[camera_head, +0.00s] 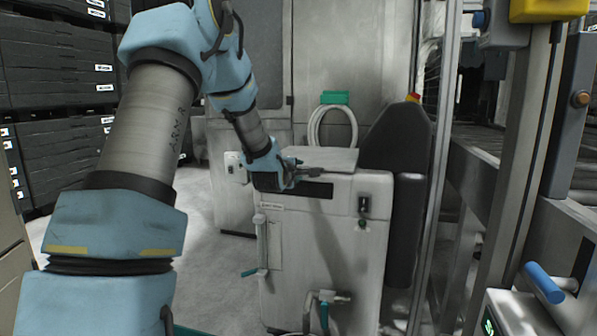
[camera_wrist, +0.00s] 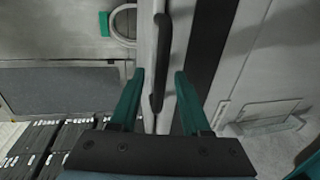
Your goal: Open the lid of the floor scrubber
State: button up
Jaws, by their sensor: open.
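The floor scrubber (camera_head: 345,235) is a pale grey boxy machine in the middle of the head view. Its flat lid (camera_head: 335,158) lies shut on top. In the wrist view a dark bar handle (camera_wrist: 159,62) runs lengthwise along the pale lid edge. My gripper (camera_head: 312,172) is at the top front edge of the scrubber, at the lid's near left. In the wrist view my gripper (camera_wrist: 159,73) is open, its two green fingers on either side of the handle's lower end. Visible gaps remain between handle and fingers. The handle is hard to make out in the head view.
A dark seat-like block (camera_head: 398,140) stands right of the lid. A coiled hose (camera_head: 332,128) hangs behind it. A metal post (camera_head: 437,180) and a blue-handled control box (camera_head: 540,285) are at right. Black crates (camera_head: 58,60) are stacked at left. Floor (camera_head: 205,270) is clear left of the scrubber.

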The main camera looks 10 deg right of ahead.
jog(key=shift+w+d+f, duration=0.1)
jog(key=shift+w, duration=0.2)
jog(key=shift+c, duration=0.4)
grip_shut()
dwell(0.9)
